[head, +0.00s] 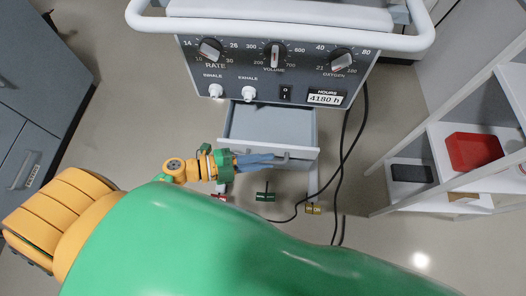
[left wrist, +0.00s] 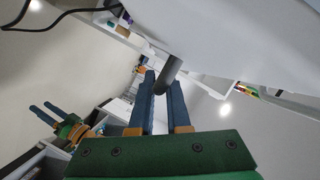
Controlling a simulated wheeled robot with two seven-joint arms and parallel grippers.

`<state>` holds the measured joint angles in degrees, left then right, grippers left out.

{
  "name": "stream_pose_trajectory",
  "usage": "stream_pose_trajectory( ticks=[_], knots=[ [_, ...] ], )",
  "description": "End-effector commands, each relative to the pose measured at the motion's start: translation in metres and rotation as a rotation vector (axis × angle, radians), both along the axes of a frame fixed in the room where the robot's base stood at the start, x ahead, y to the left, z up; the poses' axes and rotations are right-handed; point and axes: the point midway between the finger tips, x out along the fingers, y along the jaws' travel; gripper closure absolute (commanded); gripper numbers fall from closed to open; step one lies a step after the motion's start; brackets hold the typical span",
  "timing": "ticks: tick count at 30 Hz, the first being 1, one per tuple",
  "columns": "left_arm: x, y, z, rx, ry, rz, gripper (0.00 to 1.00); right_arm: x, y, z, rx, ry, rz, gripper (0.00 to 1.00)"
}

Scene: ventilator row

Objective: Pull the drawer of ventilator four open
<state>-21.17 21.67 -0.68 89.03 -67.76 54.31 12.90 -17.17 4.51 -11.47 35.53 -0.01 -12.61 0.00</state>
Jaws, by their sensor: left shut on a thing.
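The ventilator (head: 270,70) stands at the top of the head view, its panel facing me. Its grey drawer (head: 270,148) is below the panel and stands partly out; its empty-looking inside shows. My left gripper (head: 280,158) reaches in from the left to the drawer front. Its blue fingers are shut on the drawer handle (head: 300,154). In the left wrist view the handle is a dark grey bar (left wrist: 168,75) between the two fingers (left wrist: 165,90). My right gripper (left wrist: 45,112) shows only in the left wrist view, with its fingers apart and nothing between them.
A white rail (head: 280,36) runs across the ventilator's front. Black cables (head: 345,160) hang at its right down to the floor. A white shelf (head: 440,150) with a red bin (head: 473,151) stands at the right; grey cabinets (head: 35,90) stand at the left.

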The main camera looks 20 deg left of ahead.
Motion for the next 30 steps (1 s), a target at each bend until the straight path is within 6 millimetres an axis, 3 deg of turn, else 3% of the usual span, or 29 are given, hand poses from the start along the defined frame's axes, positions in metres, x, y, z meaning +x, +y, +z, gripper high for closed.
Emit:
stream_pose_trajectory(
  ticks=[4, 5, 6, 15, 24, 30],
  knots=[
    [0.000, 0.000, -0.001, 0.002, 0.002, -0.002, 1.00, 0.000, 0.000, -0.001, 0.000, 0.000, 0.000, 0.50],
    [0.000, 0.000, -0.001, 0.002, 0.002, -0.002, 0.77, 0.000, 0.000, -0.001, 0.000, 0.000, 0.000, 0.50],
    [0.000, 0.000, -0.001, 0.002, 0.002, -0.002, 0.73, 0.000, 0.000, -0.001, 0.000, 0.000, 0.000, 0.50],
    [-0.002, 0.003, -0.001, 0.002, 0.001, 0.000, 0.73, 0.000, 0.000, -0.001, -0.001, 0.000, 0.000, 0.50],
    [-0.033, 0.050, 0.010, 0.003, 0.005, 0.000, 0.73, 0.000, -0.001, -0.008, -0.001, 0.000, 0.000, 0.50],
    [-0.038, 0.059, 0.014, 0.001, 0.001, -0.001, 0.73, 0.000, -0.001, -0.008, -0.001, 0.001, 0.000, 0.50]
  ],
)
